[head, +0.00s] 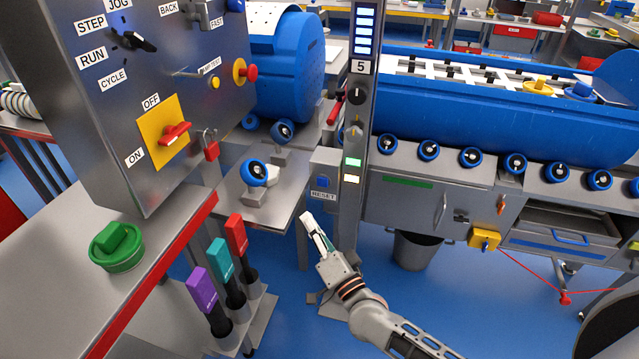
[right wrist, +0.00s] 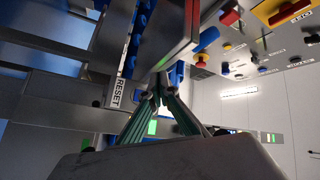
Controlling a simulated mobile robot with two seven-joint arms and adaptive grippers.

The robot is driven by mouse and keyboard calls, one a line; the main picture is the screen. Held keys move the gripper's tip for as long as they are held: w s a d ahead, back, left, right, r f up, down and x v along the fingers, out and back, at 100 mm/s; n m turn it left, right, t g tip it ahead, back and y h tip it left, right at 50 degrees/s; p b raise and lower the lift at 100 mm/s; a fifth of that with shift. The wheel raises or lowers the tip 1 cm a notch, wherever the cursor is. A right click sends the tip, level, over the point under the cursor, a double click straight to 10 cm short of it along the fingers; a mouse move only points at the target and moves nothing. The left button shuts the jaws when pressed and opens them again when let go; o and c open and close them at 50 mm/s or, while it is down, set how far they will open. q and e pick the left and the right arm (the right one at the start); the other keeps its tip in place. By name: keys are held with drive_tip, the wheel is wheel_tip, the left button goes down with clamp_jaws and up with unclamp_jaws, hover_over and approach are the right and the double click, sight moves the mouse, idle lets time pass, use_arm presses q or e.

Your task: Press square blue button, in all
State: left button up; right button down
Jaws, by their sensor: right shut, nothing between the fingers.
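The square blue button (head: 323,182) sits on a small grey box on the post, just above a RESET label (head: 323,195). My right gripper (head: 307,218) is shut and empty. In the head view its fingertips appear a little below and left of the button, with a visible gap in the picture. In the right wrist view the fingertips (right wrist: 160,88) meet, and the RESET label (right wrist: 118,90) shows to their left. I cannot tell the exact depth between tips and button. My left gripper is not in view.
A grey control panel (head: 180,60) with switches stands at the left. A metal plate (head: 275,190) with blue-rimmed rollers lies left of the button box. Purple, teal and red handles (head: 220,260) stand below. A grey bucket (head: 415,250) is on the blue floor.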

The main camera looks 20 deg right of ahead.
sight(322, 182)
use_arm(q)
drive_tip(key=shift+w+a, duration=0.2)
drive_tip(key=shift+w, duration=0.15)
use_arm(e)
drive_tip(key=shift+w+d+r+m+h, duration=0.15)
drive_tip(key=shift+w+m, duration=0.1)
drive_tip(key=shift+w, duration=0.1)
drive_tip(key=shift+w+d+r+m+h, duration=0.1)
drive_tip(key=shift+w+m+h, duration=0.05)
drive_tip(key=shift+w+m, duration=0.15)
use_arm(q)
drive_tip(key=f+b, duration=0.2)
drive_tip(key=b, duration=0.1)
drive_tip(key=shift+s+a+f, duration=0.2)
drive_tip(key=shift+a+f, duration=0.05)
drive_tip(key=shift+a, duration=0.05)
use_arm(e)
drive_tip(key=w+d, duration=0.1)
drive_tip(key=w, duration=0.1)
drive_tip(key=w+d, duration=0.4)
drive_tip(key=w, duration=0.1)
drive_tip(key=shift+w, duration=0.1)
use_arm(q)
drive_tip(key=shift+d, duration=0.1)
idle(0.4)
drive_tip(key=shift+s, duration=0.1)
use_arm(e)
drive_tip(key=shift+w+d, duration=0.1)
